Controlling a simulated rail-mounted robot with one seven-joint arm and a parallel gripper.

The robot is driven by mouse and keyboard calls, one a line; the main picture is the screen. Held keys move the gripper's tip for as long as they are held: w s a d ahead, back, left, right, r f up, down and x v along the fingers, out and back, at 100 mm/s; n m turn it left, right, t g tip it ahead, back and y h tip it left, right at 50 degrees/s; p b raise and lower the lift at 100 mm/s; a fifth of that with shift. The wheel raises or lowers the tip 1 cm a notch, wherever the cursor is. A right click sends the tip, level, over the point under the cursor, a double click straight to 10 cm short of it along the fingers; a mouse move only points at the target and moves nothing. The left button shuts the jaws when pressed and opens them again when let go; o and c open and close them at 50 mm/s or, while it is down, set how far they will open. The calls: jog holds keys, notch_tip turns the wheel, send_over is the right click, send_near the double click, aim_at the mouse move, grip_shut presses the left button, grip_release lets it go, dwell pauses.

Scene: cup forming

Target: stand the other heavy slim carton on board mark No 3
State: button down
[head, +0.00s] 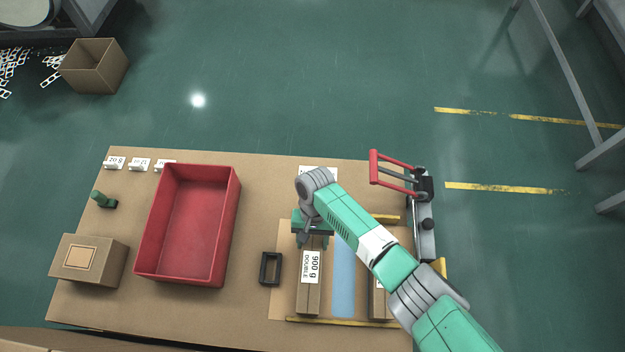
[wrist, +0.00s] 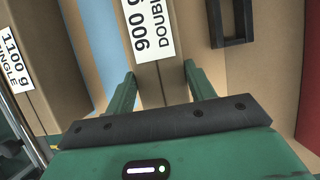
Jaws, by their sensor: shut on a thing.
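A slim brown carton (head: 308,297) marked "900 g DOUBLE" lies or stands lengthwise on the board (head: 283,299) at the lower middle of the head view. My gripper (head: 313,242) is shut on its far end. In the wrist view, the green fingers of my gripper (wrist: 160,86) sit on either side of the 900 g carton (wrist: 148,62). Another slim carton (head: 378,303) is to its right, partly hidden by my arm. In the wrist view this carton (wrist: 38,95) reads "1100 g SINGLE". I cannot read a board mark No 3.
A blue strip (head: 344,280) runs between the cartons. A red bin (head: 187,225), a brown box (head: 88,259) and a green-knobbed item (head: 103,199) stand further left. A red-handled device (head: 424,215) is at the right edge.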

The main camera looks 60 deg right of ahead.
jog(key=shift+c, duration=2.3)
grip_release()
jog(key=p+v, duration=0.3)
jog(key=v, duration=0.5)
jog(key=shift+w+f, duration=0.1)
